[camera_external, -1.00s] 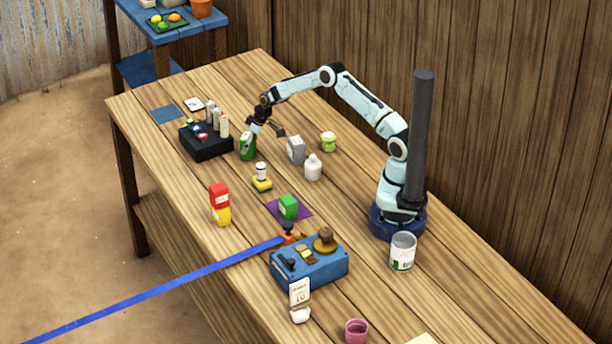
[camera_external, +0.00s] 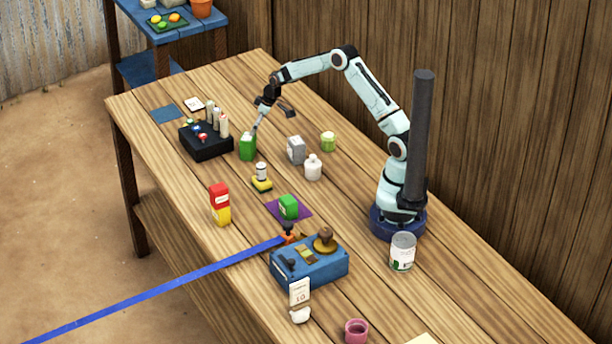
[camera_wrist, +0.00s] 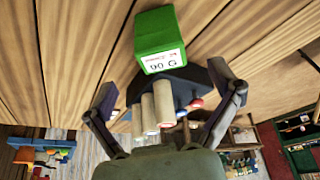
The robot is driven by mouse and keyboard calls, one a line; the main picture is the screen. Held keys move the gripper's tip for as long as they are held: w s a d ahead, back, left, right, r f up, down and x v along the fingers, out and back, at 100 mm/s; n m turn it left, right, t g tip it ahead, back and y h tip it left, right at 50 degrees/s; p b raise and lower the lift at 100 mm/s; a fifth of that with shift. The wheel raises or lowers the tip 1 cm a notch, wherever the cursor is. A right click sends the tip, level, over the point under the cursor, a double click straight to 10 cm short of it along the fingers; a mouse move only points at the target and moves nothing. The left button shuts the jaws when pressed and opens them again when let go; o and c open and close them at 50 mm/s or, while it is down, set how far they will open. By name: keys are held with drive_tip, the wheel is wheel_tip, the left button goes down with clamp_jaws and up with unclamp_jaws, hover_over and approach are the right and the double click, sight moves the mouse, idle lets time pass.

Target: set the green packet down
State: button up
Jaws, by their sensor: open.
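A green packet (camera_external: 247,147) stands upright on the wooden table, just right of the black box. It also shows in the wrist view (camera_wrist: 160,32), beyond my fingers, with a white printed label on one face. My gripper (camera_external: 272,119) is open and empty, above and slightly right of the packet. In the wrist view my two fingers (camera_wrist: 166,95) are spread wide with nothing held between them. Another green block-like packet (camera_external: 289,206) sits on a purple mat (camera_external: 304,213) nearer the middle of the table.
The black box (camera_external: 207,148) with pale cylinders is close on the packet's left. A grey block (camera_external: 296,150), a white bottle (camera_external: 313,168) and a light green jar (camera_external: 328,141) stand to the right. A yellow-based item (camera_external: 262,181) is in front. Bare table lies behind.

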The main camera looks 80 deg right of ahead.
drive_tip(key=s+a+r+n+g, duration=0.1)
drive_tip(key=s+a+r+g, duration=0.1)
drive_tip(key=s+a+r, duration=1.2)
drive_tip(key=s+a+g, duration=0.1)
drive_tip(key=s+a, duration=0.3)
drive_tip(key=s, duration=0.7)
drive_tip(key=s+a+g, duration=0.1)
drive_tip(key=s+a, duration=0.4)
drive_tip(key=s, duration=0.6)
drive_tip(key=shift+a+r+g+y, duration=0.2)
drive_tip(key=shift+a+g+y, duration=0.1)
drive_tip(key=shift+y, duration=0.1)
